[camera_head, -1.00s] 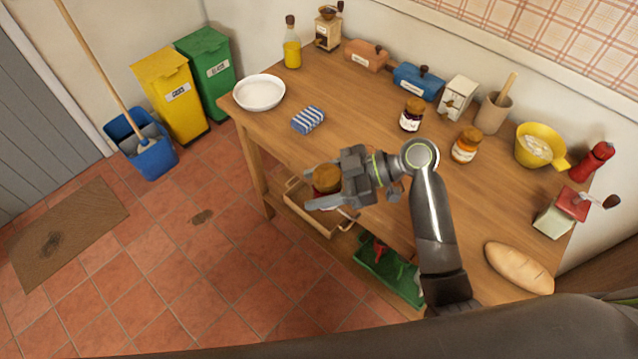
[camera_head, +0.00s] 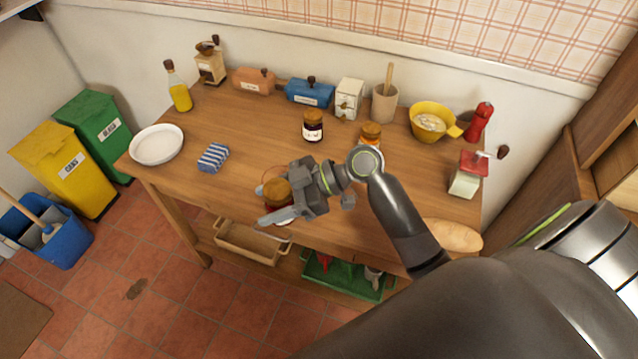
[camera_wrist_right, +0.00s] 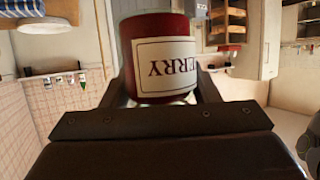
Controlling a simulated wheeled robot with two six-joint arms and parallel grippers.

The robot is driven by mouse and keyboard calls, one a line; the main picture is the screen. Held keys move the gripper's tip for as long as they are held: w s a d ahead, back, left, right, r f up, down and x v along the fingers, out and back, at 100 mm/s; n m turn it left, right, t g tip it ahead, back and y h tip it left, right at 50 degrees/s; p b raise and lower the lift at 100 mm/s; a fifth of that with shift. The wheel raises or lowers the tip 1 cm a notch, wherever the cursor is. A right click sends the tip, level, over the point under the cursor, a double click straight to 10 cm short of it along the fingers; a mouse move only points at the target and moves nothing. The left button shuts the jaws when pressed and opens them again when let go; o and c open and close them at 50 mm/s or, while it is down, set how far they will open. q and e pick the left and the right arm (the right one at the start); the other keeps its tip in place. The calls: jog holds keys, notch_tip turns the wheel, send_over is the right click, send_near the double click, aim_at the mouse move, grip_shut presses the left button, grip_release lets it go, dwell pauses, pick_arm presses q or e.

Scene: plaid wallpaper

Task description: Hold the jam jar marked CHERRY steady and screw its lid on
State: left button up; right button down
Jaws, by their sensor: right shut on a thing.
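My right gripper (camera_head: 280,205) is shut around the CHERRY jam jar, with a finger on either side of it. In the head view the jar (camera_head: 277,191) shows mostly its brown top, near the table's front edge; the gripper hides much of its body. I cannot tell how firmly the lid sits. In the right wrist view the jar (camera_wrist_right: 150,25) is dark red, with a cream label (camera_wrist_right: 166,66) reading "ERRY" upside down between the fingers. My left gripper is not in view.
On the wooden table (camera_head: 400,195) stand a dark jar (camera_head: 313,127) and an orange jar (camera_head: 370,136), both brown-lidded. A striped cloth (camera_head: 213,158) and white dish (camera_head: 157,144) lie left. Canisters line the back. The centre-left tabletop is fairly clear.

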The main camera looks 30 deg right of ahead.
jog(key=s+d+r+m+t, duration=0.1)
jog(key=d+r, duration=0.1)
jog(key=s+d+r+m+t+h, duration=0.1)
jog(key=d+r, duration=0.1)
jog(key=d, duration=0.1)
jog(key=s+d+r+m+t, duration=0.1)
jog(key=d+r, duration=0.1)
jog(key=shift+s+d+r+h, duration=0.1)
jog(key=shift+d+h, duration=0.25)
jog(key=shift+h, duration=0.05)
jog(key=shift+s+d+r+t, duration=0.15)
jog(key=shift+s+r+t, duration=0.05)
jog(key=shift+r+t, duration=0.2)
